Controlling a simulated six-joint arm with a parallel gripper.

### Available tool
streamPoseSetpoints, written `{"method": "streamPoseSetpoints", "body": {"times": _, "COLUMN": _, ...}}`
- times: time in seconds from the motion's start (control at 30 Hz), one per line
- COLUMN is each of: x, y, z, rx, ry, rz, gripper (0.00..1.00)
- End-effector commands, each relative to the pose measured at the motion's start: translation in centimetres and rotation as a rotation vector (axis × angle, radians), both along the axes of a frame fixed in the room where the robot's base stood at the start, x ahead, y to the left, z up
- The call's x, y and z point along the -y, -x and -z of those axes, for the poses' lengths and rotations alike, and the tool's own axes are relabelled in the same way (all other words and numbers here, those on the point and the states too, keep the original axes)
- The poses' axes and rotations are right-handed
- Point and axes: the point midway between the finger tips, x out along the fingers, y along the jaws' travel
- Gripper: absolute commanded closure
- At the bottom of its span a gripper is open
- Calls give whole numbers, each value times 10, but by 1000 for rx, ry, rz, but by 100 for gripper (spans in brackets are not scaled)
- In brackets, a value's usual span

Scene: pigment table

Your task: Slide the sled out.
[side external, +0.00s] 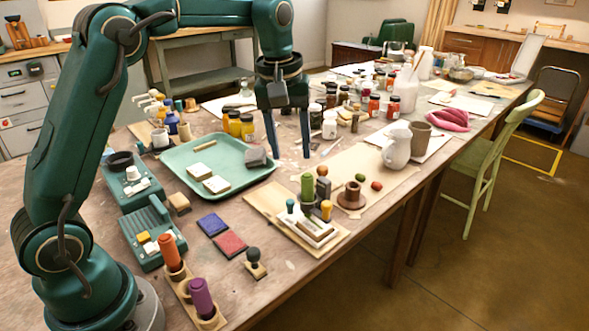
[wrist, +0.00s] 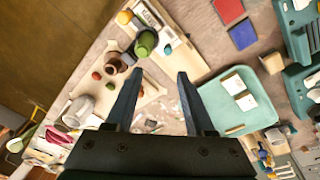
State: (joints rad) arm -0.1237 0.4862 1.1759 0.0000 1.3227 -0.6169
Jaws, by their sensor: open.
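No part is clearly recognisable as the sled. A low pale, slotted block (side external: 315,228) lies on a wooden board (side external: 262,198) near the table's front edge; whether it is or holds the sled I cannot tell. In the wrist view the block (wrist: 148,14) is at the top, partly cut off. A green cylinder (side external: 307,187) and an orange-topped knob (side external: 326,210) stand beside it. My gripper (side external: 289,150) is open and empty, pointing down above the table behind the board. In the wrist view my open fingers (wrist: 158,73) have bare table between them.
A mint tray (side external: 180,157) with pale blocks lies left of my gripper. A grey block (side external: 256,157) shows near its right corner. A brown spool-like piece (side external: 351,197) and a white jug (side external: 397,148) stand to the right. Several paint jars (side external: 375,105) crowd the back.

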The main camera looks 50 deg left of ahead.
Motion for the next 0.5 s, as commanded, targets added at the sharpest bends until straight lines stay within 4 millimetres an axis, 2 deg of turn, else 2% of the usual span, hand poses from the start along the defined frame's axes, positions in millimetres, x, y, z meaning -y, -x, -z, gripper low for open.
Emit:
{"method": "streamPoseSetpoints", "body": {"times": 0.03, "x": -4, "y": -7, "z": 16, "rx": -32, "ry": 5, "rz": -15, "gripper": 46}}
{"method": "streamPoseSetpoints", "body": {"times": 0.2, "x": -12, "y": -17, "z": 51, "rx": -97, "ry": 14, "rz": -34, "gripper": 46}}
{"method": "streamPoseSetpoints", "body": {"times": 0.5, "x": -16, "y": -13, "z": 83, "rx": -161, "ry": 23, "rz": -46, "gripper": 46}}
